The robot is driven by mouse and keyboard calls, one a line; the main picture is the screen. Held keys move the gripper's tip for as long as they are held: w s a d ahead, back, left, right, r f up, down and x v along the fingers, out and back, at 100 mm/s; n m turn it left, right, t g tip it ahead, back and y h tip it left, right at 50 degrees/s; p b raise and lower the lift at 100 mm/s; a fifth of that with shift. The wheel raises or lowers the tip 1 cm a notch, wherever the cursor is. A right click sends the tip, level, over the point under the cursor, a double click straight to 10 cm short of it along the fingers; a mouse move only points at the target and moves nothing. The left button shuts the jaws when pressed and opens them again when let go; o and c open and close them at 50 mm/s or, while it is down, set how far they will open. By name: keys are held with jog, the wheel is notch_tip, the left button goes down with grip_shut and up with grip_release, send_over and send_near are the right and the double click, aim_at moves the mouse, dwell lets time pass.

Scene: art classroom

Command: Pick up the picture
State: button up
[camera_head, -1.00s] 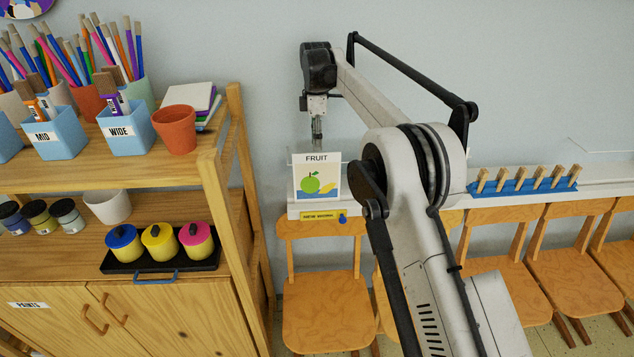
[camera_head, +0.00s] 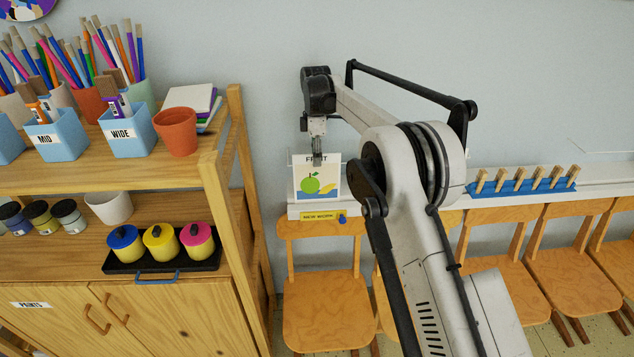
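The picture (camera_head: 315,178) is a white card headed FRUIT, with a green apple and a yellow shape over a blue band. It stands upright in a clear holder on the white ledge along the wall. My gripper (camera_head: 317,160) points down at the card's top edge, and its fingers cover the middle of the word FRUIT. Whether the fingers are open or shut, or touch the card, cannot be made out at this size.
A yellow label (camera_head: 321,215) and a blue knob (camera_head: 341,218) are on the ledge front. A blue rack with wooden pegs (camera_head: 522,186) sits further right. A wooden shelf (camera_head: 212,165) with pots and brush holders stands left. Wooden chairs (camera_head: 327,308) stand below the ledge.

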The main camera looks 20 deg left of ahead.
grip_shut()
jog(key=shift+r, duration=0.45)
notch_tip(320, 180, up, 3)
jog(key=shift+r+b, duration=0.2)
jog(key=shift+b, duration=0.25)
jog(key=s+a+r, duration=0.2)
jog(key=s+r, duration=0.1)
jog(key=s, duration=0.2)
jog(key=s+a+r+b, duration=0.1)
jog(key=s+a+r, duration=0.2)
jog(key=s, duration=0.2)
jog(key=shift+s+r+b, duration=0.25)
jog(key=shift+r+b, duration=0.05)
jog(key=shift+r, duration=0.05)
jog(key=shift+s, duration=0.1)
